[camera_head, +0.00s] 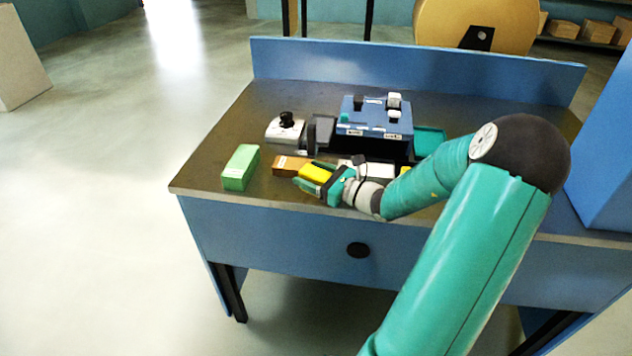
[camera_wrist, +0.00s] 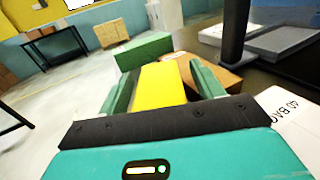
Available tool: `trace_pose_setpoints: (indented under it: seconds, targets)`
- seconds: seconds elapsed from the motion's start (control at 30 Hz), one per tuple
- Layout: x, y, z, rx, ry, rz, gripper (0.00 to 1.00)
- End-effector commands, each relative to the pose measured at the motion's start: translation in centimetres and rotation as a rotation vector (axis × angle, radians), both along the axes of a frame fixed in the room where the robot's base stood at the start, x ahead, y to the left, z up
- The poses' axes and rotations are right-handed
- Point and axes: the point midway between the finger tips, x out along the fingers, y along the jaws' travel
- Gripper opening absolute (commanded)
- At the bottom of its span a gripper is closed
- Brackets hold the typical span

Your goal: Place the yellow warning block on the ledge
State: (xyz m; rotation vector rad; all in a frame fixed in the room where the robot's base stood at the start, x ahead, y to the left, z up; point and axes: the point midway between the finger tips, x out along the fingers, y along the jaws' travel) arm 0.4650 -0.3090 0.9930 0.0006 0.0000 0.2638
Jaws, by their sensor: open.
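The yellow warning block (camera_head: 315,173) lies on the dark tabletop near its front edge. My gripper (camera_head: 316,178) is at the block, its green fingers open on either side. In the wrist view the yellow block (camera_wrist: 163,88) is between my two fingers (camera_wrist: 163,90), with its near end hidden by the gripper body. I cannot tell whether either finger touches it. No surface is clearly marked as the ledge; a blue raised panel (camera_head: 400,70) runs along the table's back.
A brown block (camera_head: 288,166) lies just beyond the yellow one, and a green block (camera_head: 240,167) stands to its left. A white block (camera_head: 378,170) is to the right. Behind are a grey box with a black knob (camera_head: 285,130) and a blue control box (camera_head: 374,122).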

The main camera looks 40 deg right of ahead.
Motion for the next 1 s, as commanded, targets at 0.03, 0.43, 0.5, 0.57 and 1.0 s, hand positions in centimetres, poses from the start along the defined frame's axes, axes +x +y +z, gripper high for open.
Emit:
trace_pose_setpoints:
  seconds: [0.03,0.43,0.5,0.57,1.0]
  targets:
    - [0.2,0.0,0.0,0.000,0.000,-0.001,0.66]
    - [0.1,0.0,0.0,0.000,0.000,-0.001,0.23]
    - [0.1,0.0,0.0,-0.001,0.000,-0.001,0.12]
    - [0.1,0.0,0.0,-0.001,0.000,-0.001,0.12]
    - [0.1,0.0,1.4,-0.004,0.000,-0.001,0.12]
